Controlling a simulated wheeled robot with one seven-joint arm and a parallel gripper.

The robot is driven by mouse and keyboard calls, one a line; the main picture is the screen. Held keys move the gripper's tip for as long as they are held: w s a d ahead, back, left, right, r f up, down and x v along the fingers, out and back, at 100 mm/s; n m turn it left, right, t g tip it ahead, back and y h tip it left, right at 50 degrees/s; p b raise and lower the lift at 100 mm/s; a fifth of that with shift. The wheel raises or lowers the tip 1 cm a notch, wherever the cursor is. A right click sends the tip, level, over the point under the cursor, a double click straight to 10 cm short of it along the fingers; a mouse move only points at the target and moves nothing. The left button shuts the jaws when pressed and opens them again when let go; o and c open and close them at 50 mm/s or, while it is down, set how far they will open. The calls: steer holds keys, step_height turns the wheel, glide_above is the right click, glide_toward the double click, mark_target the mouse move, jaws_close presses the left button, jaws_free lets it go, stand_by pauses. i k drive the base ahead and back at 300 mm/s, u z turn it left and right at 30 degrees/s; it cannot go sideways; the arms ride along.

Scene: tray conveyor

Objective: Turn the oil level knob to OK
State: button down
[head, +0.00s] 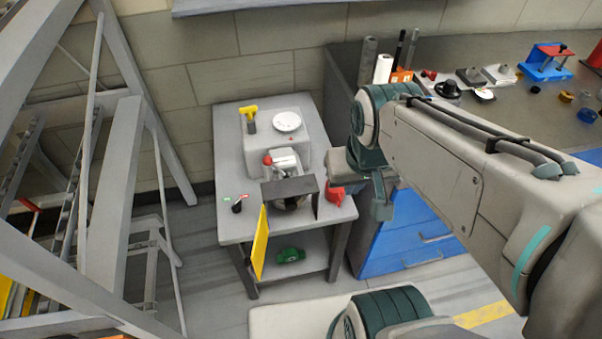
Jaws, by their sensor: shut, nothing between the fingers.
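A small black knob (237,207) stands on the front left of the grey table (229,228). A green label (227,199) lies to its left and a red label (244,196) to its right. The label lettering and the knob's pointing direction are too small to read. My gripper (382,211) hangs to the right of the table, well apart from the knob. It is shut and empty, and partly covered by my own arm.
A grey machine with a dial (288,121) and yellow handle (248,111) stands on the table. A dark guard (291,186), yellow panel (260,243) and red can (335,193) are near its front. A blue cabinet (420,235) is right; a metal frame (107,185) is left.

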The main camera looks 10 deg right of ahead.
mark_target(236, 208)
steer(key=z, duration=0.35)
steer(key=k, duration=0.8)
steer(key=u, duration=0.4)
steer(key=i, duration=0.75)
steer(key=u, duration=0.1)
steer(key=k, duration=0.65)
steer(key=u, duration=0.25)
steer(key=i, duration=1.15)
steer(key=u, duration=0.3)
